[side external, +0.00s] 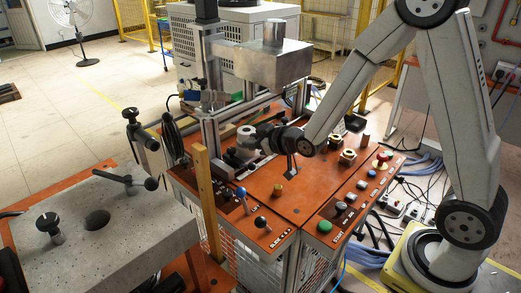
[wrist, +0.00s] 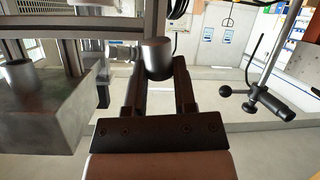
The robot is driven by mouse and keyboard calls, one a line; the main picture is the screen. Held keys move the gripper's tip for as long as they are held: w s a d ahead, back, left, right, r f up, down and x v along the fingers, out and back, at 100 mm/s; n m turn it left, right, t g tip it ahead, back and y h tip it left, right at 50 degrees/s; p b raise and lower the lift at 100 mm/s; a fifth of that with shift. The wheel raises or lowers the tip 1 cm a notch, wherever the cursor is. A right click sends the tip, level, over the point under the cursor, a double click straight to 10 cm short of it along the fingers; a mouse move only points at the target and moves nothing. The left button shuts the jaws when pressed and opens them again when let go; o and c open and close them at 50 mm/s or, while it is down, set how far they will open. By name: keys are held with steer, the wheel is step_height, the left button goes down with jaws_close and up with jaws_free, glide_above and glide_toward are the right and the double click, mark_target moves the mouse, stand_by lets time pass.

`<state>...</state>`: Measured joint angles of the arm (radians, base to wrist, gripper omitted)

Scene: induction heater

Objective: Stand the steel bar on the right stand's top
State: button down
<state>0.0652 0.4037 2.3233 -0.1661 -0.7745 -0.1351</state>
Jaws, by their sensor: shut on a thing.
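The steel bar (wrist: 155,60) is a short grey cylinder between my gripper's (wrist: 157,75) two dark fingers in the wrist view. In the side view my gripper (side external: 256,143) reaches in from the right over the orange bench, at the foot of the metal frame. It is shut on the bar (side external: 246,133), whose pale round end shows just beyond the fingers. The bar's lower part is hidden, so I cannot tell whether it touches anything below. I cannot clearly pick out the right stand or its top.
A grey box (side external: 262,62) with a steel cylinder on it overhangs my gripper. The orange bench (side external: 300,195) carries brass nuts (side external: 347,158), knobs and a red button (side external: 383,155). A speckled slab (side external: 120,215) with black-knobbed clamps stands at left.

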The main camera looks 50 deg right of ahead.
steer(key=shift+s+a+f+m+h, duration=0.1)
steer(key=shift+a+f+m+h, duration=0.15)
steer(key=shift+f, duration=0.65)
steer(key=shift+s+a+f+m+h, duration=0.15)
steer(key=shift+a+f, duration=0.15)
steer(key=shift+f, duration=0.55)
steer(key=shift+r+v, duration=0.2)
steer(key=shift+v, duration=2.05)
steer(key=shift+w+r, duration=0.1)
steer(key=shift+w, duration=0.05)
steer(key=w+d+r+n+y, duration=0.1)
steer(key=d+r+y, duration=0.1)
steer(key=d+r, duration=0.5)
steer(key=shift+w+d+r+n, duration=0.3)
steer(key=shift+r+n, duration=0.1)
steer(key=shift+r, duration=1.7)
